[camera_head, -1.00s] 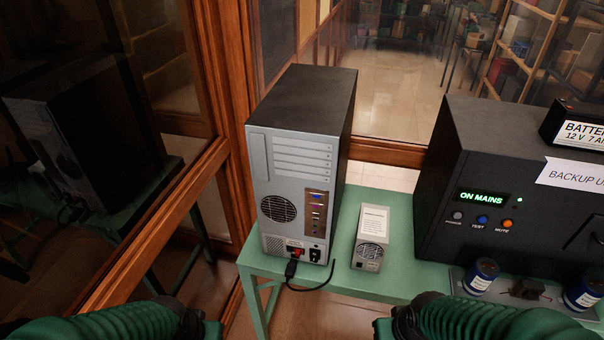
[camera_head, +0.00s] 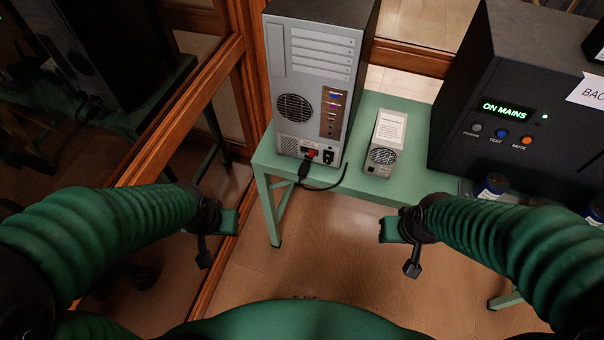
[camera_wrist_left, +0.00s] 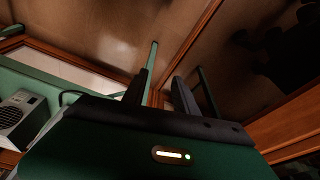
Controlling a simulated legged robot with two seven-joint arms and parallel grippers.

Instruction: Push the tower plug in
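The grey-and-black computer tower (camera_head: 300,85) stands on the green table with its rear panel facing me. A black plug (camera_head: 304,168) on a black cord is at the bottom of this panel, just below a red part (camera_head: 310,153). I cannot tell how deep it sits. My left gripper (camera_head: 216,240) is low and left of the plug, well apart from it. In the left wrist view its two dark fingers (camera_wrist_left: 160,92) are spread with nothing between them. My right gripper (camera_head: 402,252) hangs in front of the table, right of the plug. Its finger gap is unclear.
A small power supply unit (camera_head: 384,145) stands right of the tower on the green table (camera_head: 365,192). A large black backup unit (camera_head: 490,110) reading "ON MAINS" is farther right. A wood-framed glass wall (camera_head: 200,90) is on the left. Floor between my arms is clear.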

